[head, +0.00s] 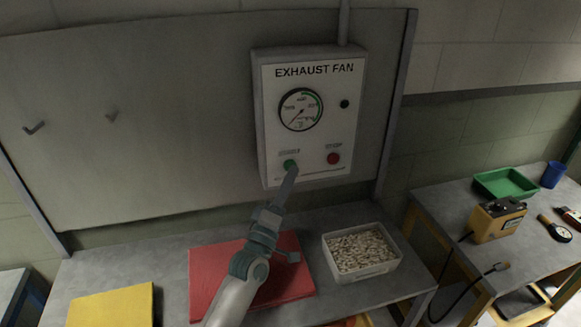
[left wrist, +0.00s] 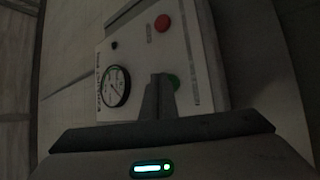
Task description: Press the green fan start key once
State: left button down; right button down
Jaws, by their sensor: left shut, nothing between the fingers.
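The exhaust fan box (head: 345,140) hangs on a grey panel, with a dial gauge (head: 301,109) on its face. The green start key (head: 289,163) is at its lower left, and a red stop key (head: 333,158) is to the right. My left gripper (head: 291,172) is shut and empty, its fingertips at the green key's lower edge. In the left wrist view the shut fingers (left wrist: 158,84) stand in front of the green key (left wrist: 173,81) and hide part of it. I cannot tell whether they touch it. My right gripper is in neither view.
Below the box, a bench holds a red mat (head: 290,283) under my left arm, a white bin of pale pieces (head: 362,270) and a yellow mat (head: 112,307). A side table at right carries a green tray (head: 505,184), a blue cup (head: 553,174) and a yellow device (head: 495,222).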

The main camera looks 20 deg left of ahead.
pick_arm(q)
jog(key=shift+w+a, duration=0.2)
jog(key=shift+w, duration=0.15)
dwell(0.7)
jog(key=shift+s, duration=0.15)
dwell(0.3)
jog(key=shift+s+d, duration=0.45)
jog(key=shift+s, duration=0.1)
jog(key=shift+p, duration=0.3)
jog(key=s+d, duration=0.1)
jog(key=s+d+p, duration=0.1)
jog(key=s, duration=0.2)
jog(key=shift+s+d+p, duration=0.1)
jog(key=shift+d+p, duration=0.25)
jog(key=shift+d, duration=0.05)
dwell(0.6)
